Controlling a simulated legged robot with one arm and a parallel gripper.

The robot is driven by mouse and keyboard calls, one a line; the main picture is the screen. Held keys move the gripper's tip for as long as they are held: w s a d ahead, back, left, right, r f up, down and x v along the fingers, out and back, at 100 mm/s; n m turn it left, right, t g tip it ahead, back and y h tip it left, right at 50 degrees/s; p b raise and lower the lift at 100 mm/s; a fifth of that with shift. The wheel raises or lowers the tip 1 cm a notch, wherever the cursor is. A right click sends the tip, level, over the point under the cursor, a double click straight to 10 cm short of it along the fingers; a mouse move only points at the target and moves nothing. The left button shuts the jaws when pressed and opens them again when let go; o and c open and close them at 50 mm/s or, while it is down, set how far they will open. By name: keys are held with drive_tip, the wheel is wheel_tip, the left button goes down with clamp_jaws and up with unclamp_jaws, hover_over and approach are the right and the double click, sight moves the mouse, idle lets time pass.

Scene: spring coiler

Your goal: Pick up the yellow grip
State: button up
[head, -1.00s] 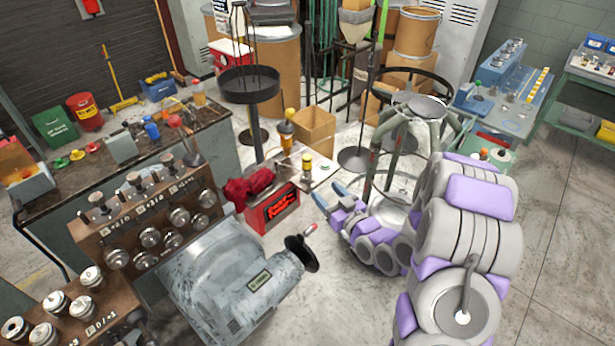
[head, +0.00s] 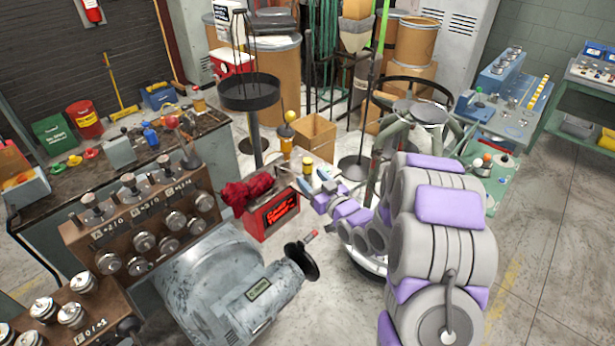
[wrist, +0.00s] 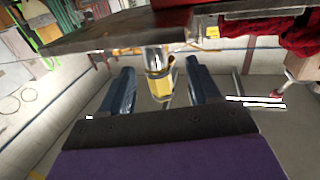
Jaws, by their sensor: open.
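A small yellow grip (head: 307,164) with a dark top stands at the right end of the small workbench, beside the red box. My gripper (head: 314,179) is just in front of it, with its two blue-grey fingers apart. In the wrist view, the yellow grip (wrist: 161,80) shows between the open fingers of my gripper (wrist: 159,66), below a pale cylindrical part. The fingers do not appear closed on it. Contact with either finger cannot be told.
A taller yellow-and-dark tool (head: 287,133) stands behind. The grey machine (head: 225,285) with a black handwheel (head: 301,262) is at front left. Open floor lies at right.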

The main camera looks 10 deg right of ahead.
sight(304, 166)
drive_tip(key=shift+r+b+x, duration=0.2)
drive_tip(key=shift+x, duration=0.75)
drive_tip(key=shift+r+b+x, duration=0.15)
drive_tip(key=shift+b+x, duration=0.05)
drive_tip(key=shift+x, duration=0.75)
drive_tip(key=shift+r+b+x, duration=0.2)
drive_tip(key=shift+x, duration=0.7)
drive_tip(key=shift+w+d, duration=0.1)
drive_tip(key=shift+d, duration=0.05)
clamp_jaws()
